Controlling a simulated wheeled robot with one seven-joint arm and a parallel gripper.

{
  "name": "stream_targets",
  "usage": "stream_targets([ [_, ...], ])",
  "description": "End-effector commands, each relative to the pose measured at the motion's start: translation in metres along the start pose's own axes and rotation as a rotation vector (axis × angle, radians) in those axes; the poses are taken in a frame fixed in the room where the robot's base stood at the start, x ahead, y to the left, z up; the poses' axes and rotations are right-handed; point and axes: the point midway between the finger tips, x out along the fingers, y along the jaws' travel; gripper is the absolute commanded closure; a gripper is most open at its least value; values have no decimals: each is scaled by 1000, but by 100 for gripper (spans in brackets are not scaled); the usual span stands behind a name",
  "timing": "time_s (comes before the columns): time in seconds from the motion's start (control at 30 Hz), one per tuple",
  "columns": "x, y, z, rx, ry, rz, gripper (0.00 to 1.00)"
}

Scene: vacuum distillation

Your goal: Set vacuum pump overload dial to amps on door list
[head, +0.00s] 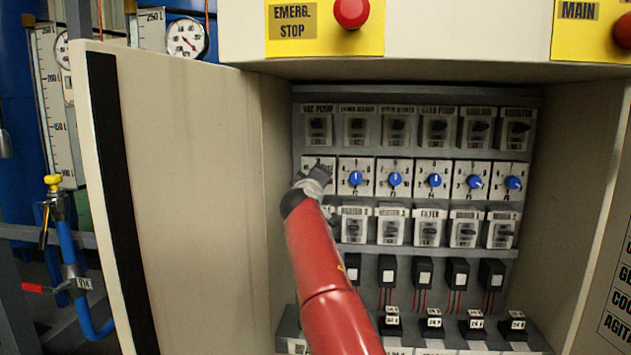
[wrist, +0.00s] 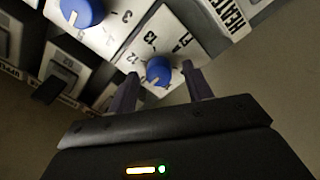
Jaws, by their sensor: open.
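The overload dial at the left end of the dial row has a white plate (head: 310,163) that is mostly hidden by my gripper (head: 318,174) in the head view. This is the column under the breaker labelled VAC PUMP (head: 318,125). In the wrist view, a blue knob (wrist: 158,70) on a numbered white plate sits between the fingertips of my open gripper (wrist: 163,84). Gaps show on both sides of the knob. Its white pointer mark faces down-left in that view; the exact setting is unclear. The door list (head: 615,300) is cut off at the right edge, and no amps are readable.
Other dials with blue knobs (head: 356,178) continue to the right, between breaker rows above and below. A neighbouring blue knob (wrist: 82,10) is close in the wrist view. The open left cabinet door (head: 185,200) and side wall stand left of my arm. A red emergency stop button (head: 351,12) is above.

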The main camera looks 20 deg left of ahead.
Motion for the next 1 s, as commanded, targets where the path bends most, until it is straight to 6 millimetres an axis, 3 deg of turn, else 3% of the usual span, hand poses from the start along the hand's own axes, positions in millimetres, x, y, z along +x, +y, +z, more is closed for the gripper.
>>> stream_targets([
  [0.37, -11, -1, -4, -5, 3, 1, 50],
  [0.8, -61, -2, -2, -2, 1, -3, 50],
  [1.0, -75, -1, 0, -1, 0, -1, 50],
])
